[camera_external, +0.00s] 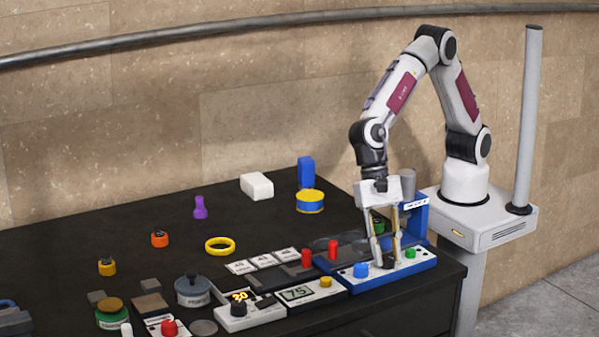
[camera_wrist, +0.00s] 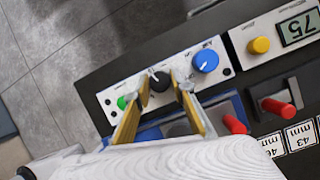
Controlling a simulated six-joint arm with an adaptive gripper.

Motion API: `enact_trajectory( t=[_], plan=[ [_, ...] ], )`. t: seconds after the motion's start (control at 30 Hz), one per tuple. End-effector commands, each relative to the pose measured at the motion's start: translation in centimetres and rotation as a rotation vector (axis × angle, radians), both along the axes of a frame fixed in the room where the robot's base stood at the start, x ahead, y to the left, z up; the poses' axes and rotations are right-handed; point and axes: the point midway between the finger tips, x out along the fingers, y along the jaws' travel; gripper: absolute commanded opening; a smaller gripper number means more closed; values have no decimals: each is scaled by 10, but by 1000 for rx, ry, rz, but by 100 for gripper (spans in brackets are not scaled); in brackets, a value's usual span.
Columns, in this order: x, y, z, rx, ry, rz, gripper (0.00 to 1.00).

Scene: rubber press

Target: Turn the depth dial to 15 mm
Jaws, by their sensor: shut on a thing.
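A white control panel (camera_wrist: 115,102) on the blue press base carries a green button (camera_wrist: 122,102), a black knob (camera_wrist: 159,83) and a blue dial (camera_wrist: 205,61). Their labels are too small to read, so I cannot tell for sure which is the depth dial. My gripper (camera_wrist: 161,86) is shut on the black knob, one finger on each side. A white pointer mark shows on the knob. In the external view my gripper (camera_external: 386,264) reaches down to the panel between the blue dial (camera_external: 361,270) and the green button (camera_external: 411,253).
The neighbouring unit has a yellow button (camera_wrist: 259,45) and a display (camera_wrist: 299,28) reading 75. Red handles (camera_external: 333,248) stand close behind the panel. Loose coloured parts, a yellow ring (camera_external: 219,246) and a white block (camera_external: 257,186) lie to the left on the black table.

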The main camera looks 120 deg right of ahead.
Motion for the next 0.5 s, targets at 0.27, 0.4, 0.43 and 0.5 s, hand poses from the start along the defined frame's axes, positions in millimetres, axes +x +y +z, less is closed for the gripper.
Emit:
enact_trajectory(
  t=[0.27, 0.4, 0.43, 0.5],
  plan=[
    [0, 0, 0, 0, -1, -92, 2],
    [0, 0, 0, 0, -1, -107, 2],
    [0, 0, 0, 0, -1, -108, 2],
    [0, 0, 0, 0, -2, -109, 2]
  ],
)
